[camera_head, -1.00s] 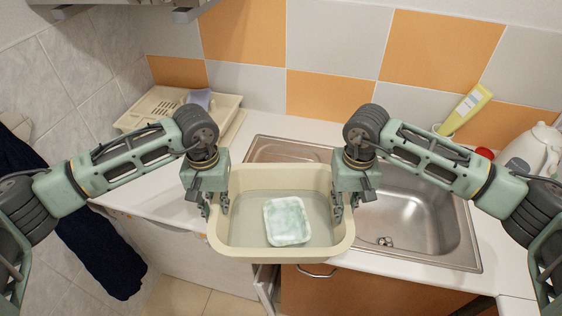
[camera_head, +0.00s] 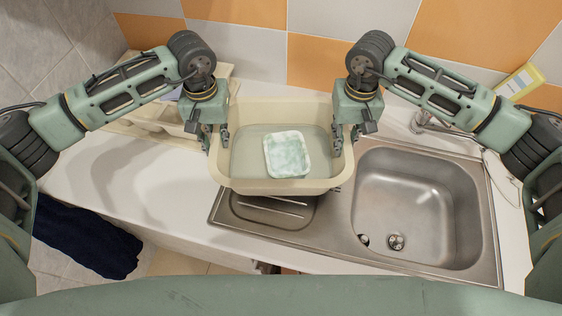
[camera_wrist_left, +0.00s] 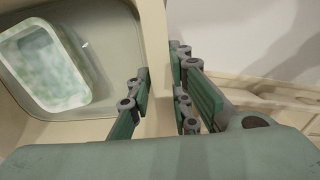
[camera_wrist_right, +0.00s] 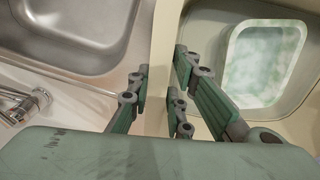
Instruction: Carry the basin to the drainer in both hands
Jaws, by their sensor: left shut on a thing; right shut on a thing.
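The cream basin (camera_head: 235,183) is held between my two grippers, above the back part of the sink unit and counter. A white and pale green dish (camera_head: 287,155) lies inside it, in what looks like water. My left gripper (camera_head: 222,140) is shut on the basin's left wall; its fingers straddle the wall in the left wrist view (camera_wrist_left: 160,100). My right gripper (camera_head: 340,140) is shut on the right wall, also straddled in the right wrist view (camera_wrist_right: 160,100). The cream drainer (camera_head: 130,128) stands at the back left, partly hidden behind my left arm; its slotted edge shows in the left wrist view (camera_wrist_left: 270,100).
The steel sink bowl (camera_head: 415,205) is empty at the right, with a ribbed drainboard (camera_head: 270,208) left of it. A tap (camera_head: 425,120) stands behind the bowl. White counter (camera_head: 120,180) is bare at the left. A dark cloth (camera_head: 85,240) hangs at lower left. The tiled wall is close behind.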

